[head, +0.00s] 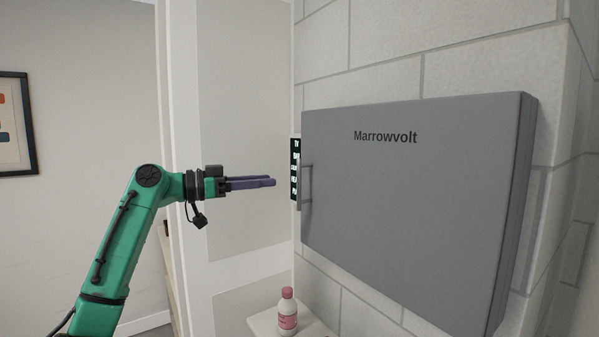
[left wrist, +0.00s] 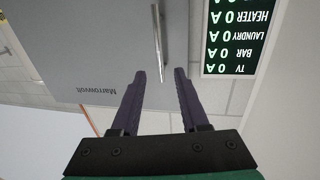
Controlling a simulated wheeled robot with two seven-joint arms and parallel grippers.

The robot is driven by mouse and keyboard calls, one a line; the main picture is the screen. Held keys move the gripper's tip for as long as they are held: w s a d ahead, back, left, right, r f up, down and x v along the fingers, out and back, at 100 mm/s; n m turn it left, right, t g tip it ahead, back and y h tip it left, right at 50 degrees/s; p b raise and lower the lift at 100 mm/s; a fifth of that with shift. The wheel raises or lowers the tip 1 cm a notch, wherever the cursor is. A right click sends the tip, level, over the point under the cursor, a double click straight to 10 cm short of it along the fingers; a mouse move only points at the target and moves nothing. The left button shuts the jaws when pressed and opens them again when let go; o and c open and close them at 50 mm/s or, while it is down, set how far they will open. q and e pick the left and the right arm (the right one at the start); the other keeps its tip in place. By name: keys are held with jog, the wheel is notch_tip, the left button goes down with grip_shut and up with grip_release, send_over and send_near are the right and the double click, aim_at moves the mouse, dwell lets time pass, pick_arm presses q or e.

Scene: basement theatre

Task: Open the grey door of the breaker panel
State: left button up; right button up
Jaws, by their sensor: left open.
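The breaker panel's grey door (head: 410,200), marked "Marrowvolt", is closed on the block wall in the head view. Its metal bar handle (head: 307,186) is upright near the door's left edge. In the left wrist view the door (left wrist: 80,45) is upside down, with the handle (left wrist: 158,42) ahead of the fingers. My left gripper (head: 274,181) has its purple fingers pointing right toward the handle, a short way apart from it. In the left wrist view the gripper (left wrist: 165,74) is open with nothing between its fingers. My right gripper is not in view.
A black label display (head: 295,169) with lit text is left of the door; it also shows in the left wrist view (left wrist: 234,40). A white bottle with pink cap (head: 287,312) stands on a small white ledge (head: 265,323) below. A framed picture (head: 14,125) hangs far left.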

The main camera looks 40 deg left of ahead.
aim_at(299, 177)
pick_arm(q)
jog(key=p+x, duration=0.2)
jog(key=x, duration=0.2)
jog(key=p+x, duration=0.3)
jog(key=x, duration=0.2)
jog(key=shift+w+d+r, duration=0.15)
jog(key=shift+d+r, duration=0.1)
jog(key=shift+w+a+f, duration=0.15)
jog(key=shift+f, duration=0.1)
grip_shut()
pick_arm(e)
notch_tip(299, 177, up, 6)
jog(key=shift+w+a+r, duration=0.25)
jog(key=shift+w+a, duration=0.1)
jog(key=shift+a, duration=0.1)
pick_arm(q)
jog(key=shift+r, duration=0.1)
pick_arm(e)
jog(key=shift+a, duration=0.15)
